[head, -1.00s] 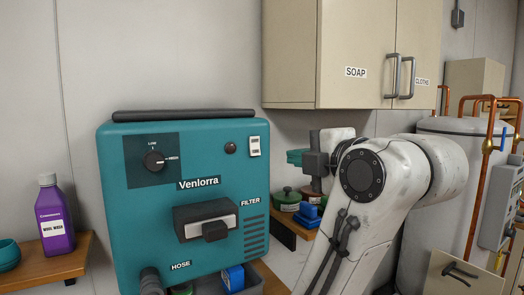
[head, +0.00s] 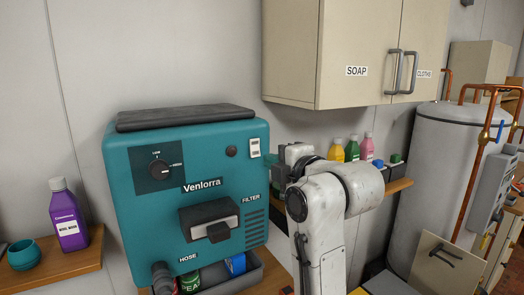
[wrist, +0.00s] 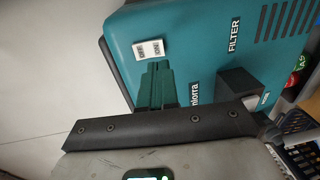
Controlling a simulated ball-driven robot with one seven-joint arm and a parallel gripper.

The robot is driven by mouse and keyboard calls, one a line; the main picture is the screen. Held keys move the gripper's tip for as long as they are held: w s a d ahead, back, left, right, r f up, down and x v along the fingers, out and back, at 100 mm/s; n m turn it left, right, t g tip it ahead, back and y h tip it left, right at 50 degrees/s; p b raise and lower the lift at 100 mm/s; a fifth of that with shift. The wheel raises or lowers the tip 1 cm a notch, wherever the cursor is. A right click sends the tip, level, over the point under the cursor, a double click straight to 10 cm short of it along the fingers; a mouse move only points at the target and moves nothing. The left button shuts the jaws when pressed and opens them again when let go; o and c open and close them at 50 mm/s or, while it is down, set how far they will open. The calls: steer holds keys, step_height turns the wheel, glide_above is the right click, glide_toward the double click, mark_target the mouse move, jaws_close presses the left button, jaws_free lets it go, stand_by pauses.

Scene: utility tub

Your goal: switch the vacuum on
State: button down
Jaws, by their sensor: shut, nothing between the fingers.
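The vacuum is a teal box labelled Venlorra (head: 140,215) with a black top. A small white switch plate (head: 254,147) sits at the upper right of its front. It also shows in the wrist view (wrist: 150,49), with two small marked parts too fine to read. A dark round button or lamp (head: 231,152) is left of the plate. A dial (head: 159,169) is at the upper left, near LOW and HIGH marks. My gripper (head: 276,160) is just right of the vacuum's front edge. In the wrist view its teal fingers (wrist: 156,84) are together and empty, their tips just below the plate; contact is unclear.
A black handle-like filter part (head: 211,222) juts from the vacuum's front, with a hose port (head: 161,274) below. A purple bottle (head: 67,218) and teal cup (head: 23,255) stand on the left shelf. The soap cabinet (head: 345,50) hangs above right; a grey tank (head: 445,185) is at right.

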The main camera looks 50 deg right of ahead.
mark_target(256, 155)
steer(key=p+x, duration=0.1)
steer(key=x, duration=0.4)
steer(key=shift+w, duration=0.1)
steer(key=shift+w+f+t+b, duration=0.15)
steer(key=shift+f+t+b, duration=0.2)
steer(key=shift+b, duration=0.4)
steer(key=shift+r, duration=0.3)
steer(key=shift+p, duration=0.3)
